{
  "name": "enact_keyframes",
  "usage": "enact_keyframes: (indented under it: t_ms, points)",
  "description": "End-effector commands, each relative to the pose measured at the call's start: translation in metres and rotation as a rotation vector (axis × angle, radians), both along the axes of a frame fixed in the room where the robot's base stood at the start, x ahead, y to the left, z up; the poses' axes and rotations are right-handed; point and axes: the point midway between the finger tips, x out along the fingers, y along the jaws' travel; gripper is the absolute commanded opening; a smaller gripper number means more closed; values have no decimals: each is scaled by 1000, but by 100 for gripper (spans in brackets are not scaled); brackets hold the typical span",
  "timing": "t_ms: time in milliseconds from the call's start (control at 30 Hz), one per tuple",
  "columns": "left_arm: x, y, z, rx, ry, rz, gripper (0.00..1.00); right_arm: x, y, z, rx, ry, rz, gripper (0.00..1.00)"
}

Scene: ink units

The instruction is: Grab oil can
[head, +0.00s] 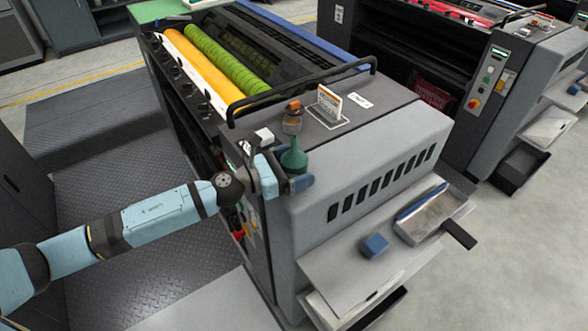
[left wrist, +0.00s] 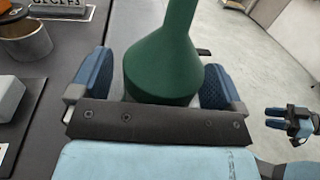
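The green oil can (head: 294,160), with a round body and tall narrow spout, stands upright on the near corner of the grey press top. In the left wrist view the oil can (left wrist: 163,68) fills the middle. My left gripper (head: 282,182) is at the can, with one blue finger on each side of its body. In the left wrist view the fingers of my left gripper (left wrist: 160,85) are wide apart; a narrow gap shows on the can's left side, and contact on the right is unclear. My right gripper (left wrist: 289,122) shows small at the right edge; its opening is unclear.
A copper-coloured tin with an orange top (head: 292,117), a white block (head: 264,135) and a card holder (head: 329,103) stand close by. A black rail (head: 300,88) runs behind. A lower shelf holds a blue block (head: 375,245) and a metal tray (head: 433,219).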

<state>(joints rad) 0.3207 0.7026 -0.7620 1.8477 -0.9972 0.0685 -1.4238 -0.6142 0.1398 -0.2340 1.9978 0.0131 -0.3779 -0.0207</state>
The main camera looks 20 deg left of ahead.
Motion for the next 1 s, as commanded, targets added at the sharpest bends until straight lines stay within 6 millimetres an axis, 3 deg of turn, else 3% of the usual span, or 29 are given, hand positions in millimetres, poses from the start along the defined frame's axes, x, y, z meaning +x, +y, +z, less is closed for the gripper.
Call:
enact_keyframes:
  t_ms: [33, 200, 300, 700, 867, 1000]
  points:
    - [0, 0, 0, 0, 0, 0, 86, 0, 0, 0, 0, 1, 0, 38]
    - [0, 0, 0, 0, 0, 0, 46, -1, 0, -2, 0, 3, 1, 38]
    - [0, 0, 1, -1, -1, 0, 29, -1, 0, -3, -1, 6, 1, 38]
    - [0, 0, 13, 1, -2, -1, 28, -1, 1, 2, -1, 6, 1, 38]
    - [1, 1, 43, 3, -6, -2, 28, -1, 1, 14, -1, 6, 1, 38]
    - [1, 1, 83, 4, -9, -1, 28, -1, 1, 31, -1, 4, 1, 38]
